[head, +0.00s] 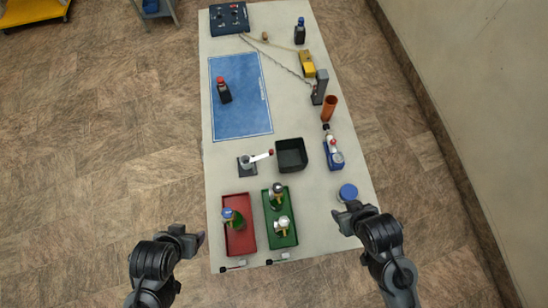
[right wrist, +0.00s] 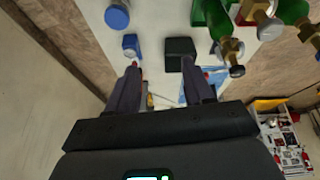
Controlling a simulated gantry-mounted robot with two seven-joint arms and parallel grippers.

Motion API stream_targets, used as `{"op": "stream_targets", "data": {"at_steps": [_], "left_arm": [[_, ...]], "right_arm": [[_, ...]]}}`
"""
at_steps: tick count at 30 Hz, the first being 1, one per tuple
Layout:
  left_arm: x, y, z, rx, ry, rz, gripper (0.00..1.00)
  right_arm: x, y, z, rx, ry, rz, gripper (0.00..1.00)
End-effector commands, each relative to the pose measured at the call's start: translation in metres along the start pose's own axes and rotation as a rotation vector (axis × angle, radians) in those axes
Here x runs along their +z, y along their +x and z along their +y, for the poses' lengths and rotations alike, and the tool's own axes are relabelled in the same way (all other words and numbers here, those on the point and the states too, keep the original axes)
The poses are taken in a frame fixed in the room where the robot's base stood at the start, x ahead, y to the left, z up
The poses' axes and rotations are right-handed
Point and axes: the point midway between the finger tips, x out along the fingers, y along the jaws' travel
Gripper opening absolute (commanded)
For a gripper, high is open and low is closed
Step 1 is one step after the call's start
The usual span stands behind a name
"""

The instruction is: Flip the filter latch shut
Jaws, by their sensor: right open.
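A small dark stand (head: 246,164) on the table carries a white lever with a red tip (head: 262,156), pointing right and slightly up. A blue-based fixture (head: 334,158) with a white and red upper part stands right of the black bin. I cannot tell for sure which of them is the filter latch. My right gripper (head: 350,215) is open and empty at the table's near right edge, close to a blue round lid (head: 348,192); its two fingers also show in the right wrist view (right wrist: 167,72). My left gripper (head: 190,238) is off the table's left edge; its jaws are too small to judge.
A black bin (head: 291,143) stands mid-table. A red tray (head: 250,240) and a green tray (head: 291,238) hold bottles with valves nearby. An orange cup (head: 330,103), a blue mat (head: 250,124) and a blue panel (head: 243,28) are farther back.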

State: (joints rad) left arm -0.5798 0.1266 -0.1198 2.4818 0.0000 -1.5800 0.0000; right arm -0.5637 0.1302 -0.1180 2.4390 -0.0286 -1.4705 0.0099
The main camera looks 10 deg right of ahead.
Motion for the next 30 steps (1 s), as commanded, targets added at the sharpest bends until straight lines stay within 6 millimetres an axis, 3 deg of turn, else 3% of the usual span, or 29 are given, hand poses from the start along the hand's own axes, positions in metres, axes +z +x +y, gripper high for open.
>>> {"op": "stream_targets", "data": {"at_steps": [1, 10, 15, 21, 30], "left_arm": [[0.004, 0.013, 0.001, 0.001, -0.001, 0.0, 0.66], [0.024, 0.075, 0.006, 0.009, -0.011, 0.0, 0.66], [0.035, 0.111, 0.008, 0.01, -0.011, -0.001, 0.66], [0.048, 0.149, 0.009, 0.008, -0.009, -0.002, 0.66], [0.06, 0.183, 0.008, 0.0, 0.0, -0.004, 0.66]], "right_arm": [[-0.002, 0.02, 0.0, 0.003, -0.014, 0.036, 0.43], [-0.046, 0.124, -0.009, -0.031, -0.13, 0.395, 0.0], [-0.066, 0.174, -0.023, -0.107, -0.192, 0.624, 0.0], [-0.075, 0.214, -0.039, -0.231, -0.235, 0.862, 0.0], [-0.074, 0.239, -0.05, -0.392, -0.243, 1.095, 0.0]]}}
